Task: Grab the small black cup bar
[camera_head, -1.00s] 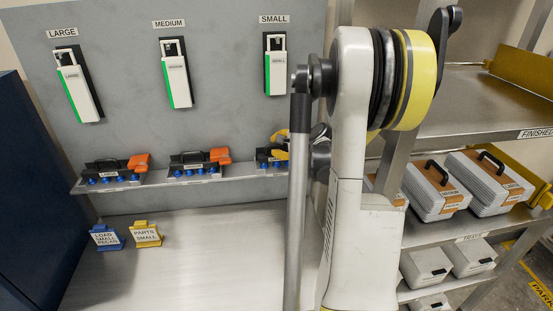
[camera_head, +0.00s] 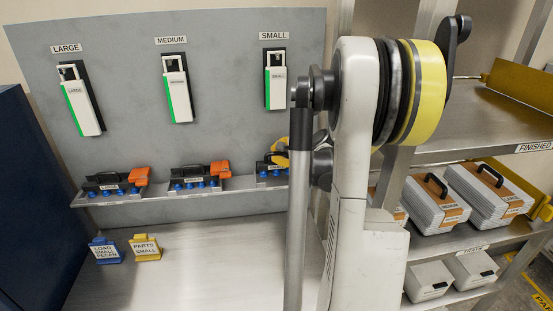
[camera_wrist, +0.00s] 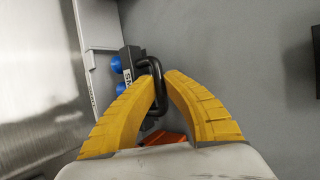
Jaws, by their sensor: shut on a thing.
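The small black cup bar (camera_head: 268,169) with blue cups is on the narrow wall shelf, under the SMALL sign, partly hidden by my arm. In the wrist view its black handle (camera_wrist: 155,72) rises between the yellow fingers of my gripper (camera_wrist: 162,84), and blue cups (camera_wrist: 116,64) show on its left side. My gripper is shut on this handle. In the head view only a little of the yellow gripper (camera_head: 280,152) shows beside my arm. The bar still appears to be at the shelf; whether it is lifted slightly cannot be told.
The large bar (camera_head: 108,186) and medium bar (camera_head: 190,180), each with an orange part, sit on the same shelf (camera_head: 150,193). Blue (camera_head: 105,251) and yellow (camera_head: 145,247) holders stand on the bench below. The right rack (camera_head: 470,120) holds several trays. The bench middle is clear.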

